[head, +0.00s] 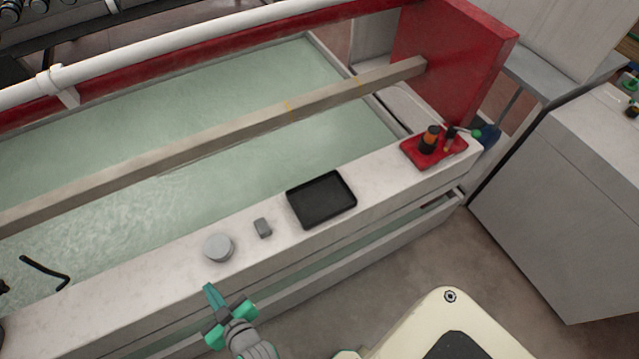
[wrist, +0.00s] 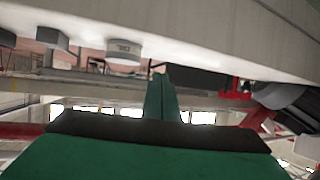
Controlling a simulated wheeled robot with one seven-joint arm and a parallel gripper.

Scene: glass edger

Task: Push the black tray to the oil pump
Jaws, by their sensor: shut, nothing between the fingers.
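The black tray (head: 321,199) is a shallow rectangle lying flat on the light ledge, right of my gripper in the head view. A red base with upright black-and-orange parts (head: 432,146) stands farther right along the ledge; it may be the oil pump, but I cannot be sure. My gripper (head: 211,291) is green, shut and empty, at the ledge's front side, left of the tray and apart from it. Its shut fingers (wrist: 160,98) also show in the wrist view. A dark piece at that view's left edge is too cut off to name.
A round grey disc (head: 218,247) and a small grey block (head: 263,228) sit on the ledge (head: 385,185) between my gripper and the tray. A greenish basin (head: 230,110) lies behind the ledge. The ledge surface between tray and red base is clear.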

